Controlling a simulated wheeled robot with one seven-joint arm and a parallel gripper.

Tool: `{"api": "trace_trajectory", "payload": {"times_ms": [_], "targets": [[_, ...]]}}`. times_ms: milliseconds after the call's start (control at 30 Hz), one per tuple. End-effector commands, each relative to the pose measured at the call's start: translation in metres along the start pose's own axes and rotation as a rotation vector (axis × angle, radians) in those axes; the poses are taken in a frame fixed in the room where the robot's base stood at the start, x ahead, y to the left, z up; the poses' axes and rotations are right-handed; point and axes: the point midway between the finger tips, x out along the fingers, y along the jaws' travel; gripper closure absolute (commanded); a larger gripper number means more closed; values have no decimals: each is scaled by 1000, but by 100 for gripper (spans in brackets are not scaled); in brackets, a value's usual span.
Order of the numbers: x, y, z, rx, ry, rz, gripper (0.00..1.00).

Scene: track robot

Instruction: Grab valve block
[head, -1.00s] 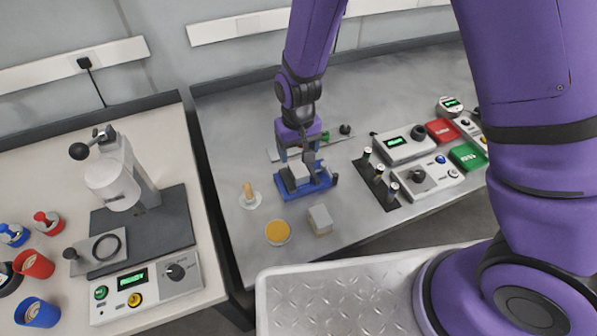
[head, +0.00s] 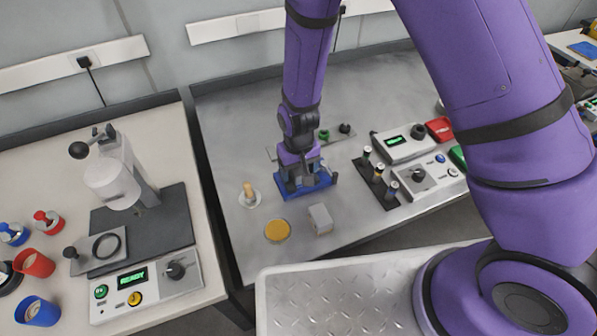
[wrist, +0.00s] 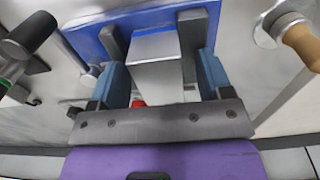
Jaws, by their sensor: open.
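A grey metal block (wrist: 157,62), which looks like the valve block, sits between dark upright jaws on a blue fixture (wrist: 88,40). In the head view the blue fixture (head: 322,181) stands on the right-hand bench, and my gripper hides most of the block. My gripper (wrist: 162,78) is open above the fixture, its two blue fingers on either side of the block. I see gaps between fingers and block; contact is not visible. In the head view my gripper (head: 299,175) points down at the fixture. A small red part (wrist: 138,103) shows by the block.
A loose grey block (head: 320,219), a yellow disc (head: 277,231) and a wooden-handled tool (head: 249,195) lie near the fixture. A black rack (head: 376,184) with several cylinders and control boxes (head: 423,180) stand right. A press (head: 122,180) is on the left bench.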

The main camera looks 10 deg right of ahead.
Motion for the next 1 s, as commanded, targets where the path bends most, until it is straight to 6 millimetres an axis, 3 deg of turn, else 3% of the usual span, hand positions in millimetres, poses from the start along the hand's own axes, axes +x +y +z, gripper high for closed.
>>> {"api": "trace_trajectory", "payload": {"times_ms": [33, 300, 667, 1000], "targets": [[0, 0, 0, 0, 0, 0, 28], [0, 0, 0, 0, 0, 0, 90], [-3, 1, -2, 1, 2, 0, 91], [-22, 10, -10, 3, 3, -1, 91]]}}
